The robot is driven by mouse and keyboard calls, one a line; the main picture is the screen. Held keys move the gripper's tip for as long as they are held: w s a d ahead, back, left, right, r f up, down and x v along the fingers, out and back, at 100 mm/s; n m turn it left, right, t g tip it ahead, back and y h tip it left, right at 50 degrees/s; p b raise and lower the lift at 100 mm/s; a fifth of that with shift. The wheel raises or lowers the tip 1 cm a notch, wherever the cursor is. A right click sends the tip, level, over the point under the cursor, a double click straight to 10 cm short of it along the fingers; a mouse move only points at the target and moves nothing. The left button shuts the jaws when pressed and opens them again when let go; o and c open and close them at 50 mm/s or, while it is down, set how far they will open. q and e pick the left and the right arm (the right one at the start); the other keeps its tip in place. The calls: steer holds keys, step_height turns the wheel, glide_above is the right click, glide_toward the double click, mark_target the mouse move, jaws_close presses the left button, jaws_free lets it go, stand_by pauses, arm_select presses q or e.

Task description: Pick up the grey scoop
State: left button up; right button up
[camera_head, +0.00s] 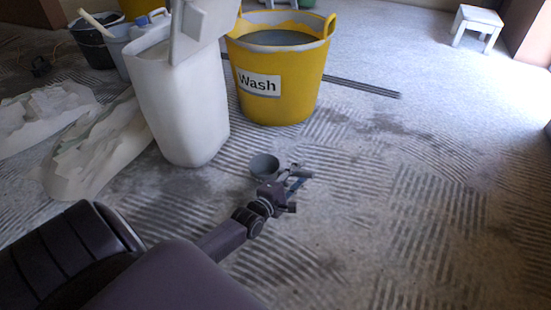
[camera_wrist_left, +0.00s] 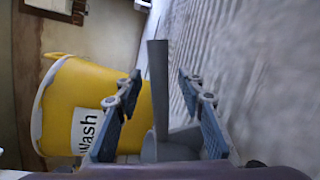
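The grey scoop (camera_head: 264,166) shows its round bowl just beside my left gripper (camera_head: 297,178) in the head view. In the left wrist view, the scoop's long handle (camera_wrist_left: 158,88) stands between the two blue-grey fingers of my left gripper (camera_wrist_left: 160,76), with its bowl low between them. Gaps show between the handle and both fingers, so the gripper is open around the scoop. I cannot tell whether the scoop touches the floor. My right gripper is not in view.
A yellow bucket (camera_head: 283,97) labelled "Wash" stands behind the scoop, also in the left wrist view (camera_wrist_left: 68,100). A tall white container (camera_head: 183,115) stands to its left, beside crumpled white bags (camera_head: 100,150). A white stool (camera_head: 477,24) is far right. Streaked floor lies clear at right.

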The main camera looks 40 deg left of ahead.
arm_select(q)
steer(key=shift+c, duration=0.6)
jaws_close()
steer(key=shift+r, duration=0.1)
